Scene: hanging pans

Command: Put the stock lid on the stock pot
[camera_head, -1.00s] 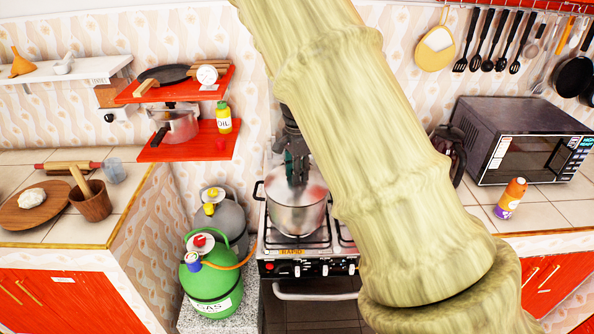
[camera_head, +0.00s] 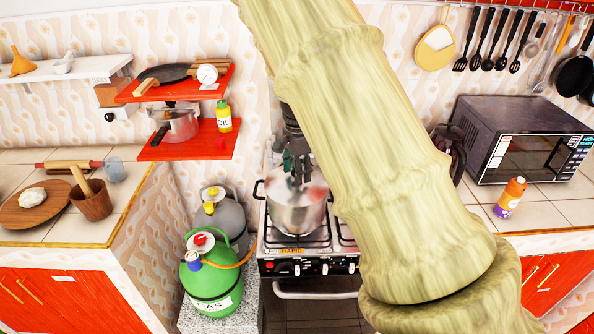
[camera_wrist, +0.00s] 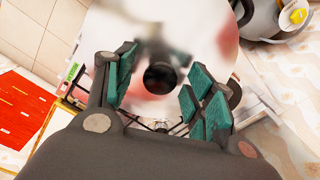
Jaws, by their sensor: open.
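The stock pot (camera_head: 297,214) is a shiny metal pot standing on the stove. The stock lid (camera_head: 316,189) lies on top of the pot and covers its mouth. In the wrist view the lid (camera_wrist: 205,28) is a reflective disc with a round black knob (camera_wrist: 160,77) in its middle. My gripper (camera_head: 296,178) is just above the lid, pointing down. In the wrist view its green-padded fingers (camera_wrist: 158,92) are spread apart, with the knob between them and a gap on both sides. Part of the pot's right side is hidden behind my arm.
The gas stove (camera_head: 285,268) has bare burner grates around the pot. A green gas bottle (camera_head: 212,283) and a grey one (camera_head: 225,222) stand to its left. A red shelf (camera_head: 190,147) with a pressure cooker (camera_head: 178,124) is on the wall at upper left. A microwave (camera_head: 525,140) stands at right.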

